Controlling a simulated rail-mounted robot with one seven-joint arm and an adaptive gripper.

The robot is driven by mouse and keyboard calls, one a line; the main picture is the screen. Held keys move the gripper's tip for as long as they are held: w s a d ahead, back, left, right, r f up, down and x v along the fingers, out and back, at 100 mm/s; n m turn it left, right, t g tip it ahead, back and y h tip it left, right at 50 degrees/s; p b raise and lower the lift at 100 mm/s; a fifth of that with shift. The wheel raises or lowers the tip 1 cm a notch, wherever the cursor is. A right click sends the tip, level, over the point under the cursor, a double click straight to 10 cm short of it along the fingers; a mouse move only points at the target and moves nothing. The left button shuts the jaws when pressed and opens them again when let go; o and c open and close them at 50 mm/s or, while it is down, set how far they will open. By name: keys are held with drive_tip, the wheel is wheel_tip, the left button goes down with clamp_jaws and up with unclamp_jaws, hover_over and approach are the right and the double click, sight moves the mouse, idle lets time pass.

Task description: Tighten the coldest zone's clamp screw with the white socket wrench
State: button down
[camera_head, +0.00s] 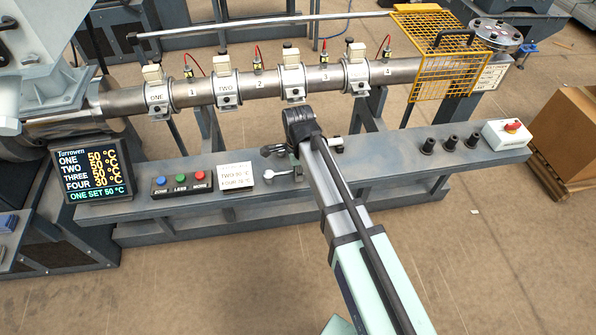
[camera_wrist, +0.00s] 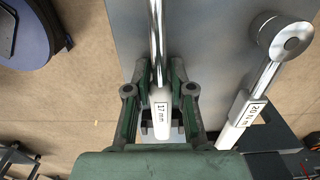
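The display (camera_head: 91,171) reads ONE, TWO and THREE at 50 °C and FOUR at 30 °C. The zone four clamp (camera_head: 357,72) sits on the barrel's right part, beside the cage. In the wrist view, my gripper (camera_wrist: 161,80) has its green fingers close on both sides of a white-handled wrench (camera_wrist: 161,115) labelled 17 mm and looks shut on it. Its shiny shaft runs up out of the picture, so its far end is hidden. A second white-handled wrench (camera_wrist: 262,88), labelled 20 Nm, with a round metal head, lies to the right. In the head view my arm mostly hides my gripper.
The grey bench (camera_head: 395,160) carries coloured buttons (camera_head: 181,183), a printed card (camera_head: 236,176), several black sockets (camera_head: 450,143) and a red-button box (camera_head: 507,134). A yellow cage (camera_head: 440,60) covers the barrel's right end. Other clamps (camera_head: 293,78) and cabled sensors (camera_head: 258,67) line the barrel.

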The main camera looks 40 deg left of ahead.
idle(0.3)
wheel_tip(320, 180, up, 20)
idle(0.6)
drive_tip(key=c, duration=1.6)
unclamp_jaws()
drive_tip(key=shift+c, duration=0.2)
clamp_jaws()
drive_tip(key=shift+r, duration=0.1)
